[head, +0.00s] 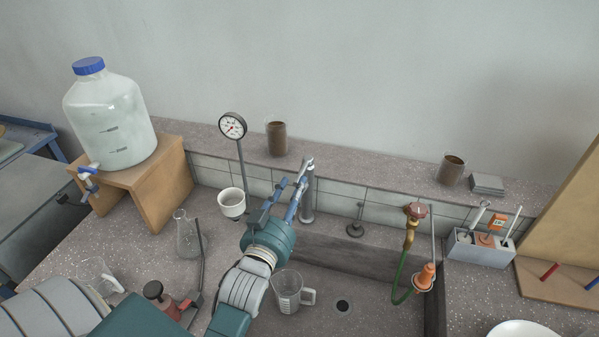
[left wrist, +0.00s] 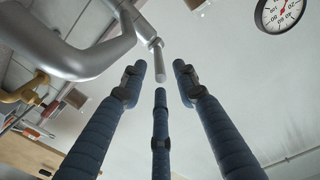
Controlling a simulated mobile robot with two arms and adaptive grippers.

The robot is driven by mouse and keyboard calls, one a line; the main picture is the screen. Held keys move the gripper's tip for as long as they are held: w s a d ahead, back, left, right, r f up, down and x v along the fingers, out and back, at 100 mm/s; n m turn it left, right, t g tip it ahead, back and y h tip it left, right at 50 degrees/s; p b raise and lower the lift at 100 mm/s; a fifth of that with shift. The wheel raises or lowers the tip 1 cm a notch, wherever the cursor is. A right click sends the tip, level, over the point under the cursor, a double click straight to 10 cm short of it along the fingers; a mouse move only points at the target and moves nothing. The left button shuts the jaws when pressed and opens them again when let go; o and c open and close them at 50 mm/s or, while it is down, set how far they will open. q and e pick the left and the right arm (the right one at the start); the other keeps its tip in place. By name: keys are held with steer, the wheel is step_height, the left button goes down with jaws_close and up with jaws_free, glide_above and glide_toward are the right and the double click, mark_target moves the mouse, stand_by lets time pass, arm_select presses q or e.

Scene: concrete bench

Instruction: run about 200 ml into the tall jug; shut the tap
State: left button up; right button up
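A clear jug with a handle (head: 288,290) stands upright in the sink, partly hidden by my left arm. I cannot make out the level in it, and no water stream shows. The silver tap (head: 308,200) stands at the back edge of the sink; its metal parts also fill the upper left of the left wrist view (left wrist: 85,58). My left gripper (head: 291,183) is beside the upper part of the tap. Its blue fingers (left wrist: 159,80) are spread, with a thin metal tap part just beyond their tips. Contact cannot be told. My right gripper is not in view.
A glass flask (head: 187,236), a white cup (head: 232,203) and a dial gauge (head: 232,126) stand left of the tap. A large bottle (head: 110,120) sits on a wooden stand (head: 160,185). A red-topped fitting with a green hose (head: 403,270) is at the right. The sink floor around the drain (head: 343,306) is clear.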

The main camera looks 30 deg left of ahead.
mark_target(299, 175)
arm_select(q)
steer(key=x, duration=0.5)
steer(key=shift+f+p, duration=0.1)
steer(key=shift+p, duration=0.3)
steer(key=shift+w, duration=0.1)
jaws_close()
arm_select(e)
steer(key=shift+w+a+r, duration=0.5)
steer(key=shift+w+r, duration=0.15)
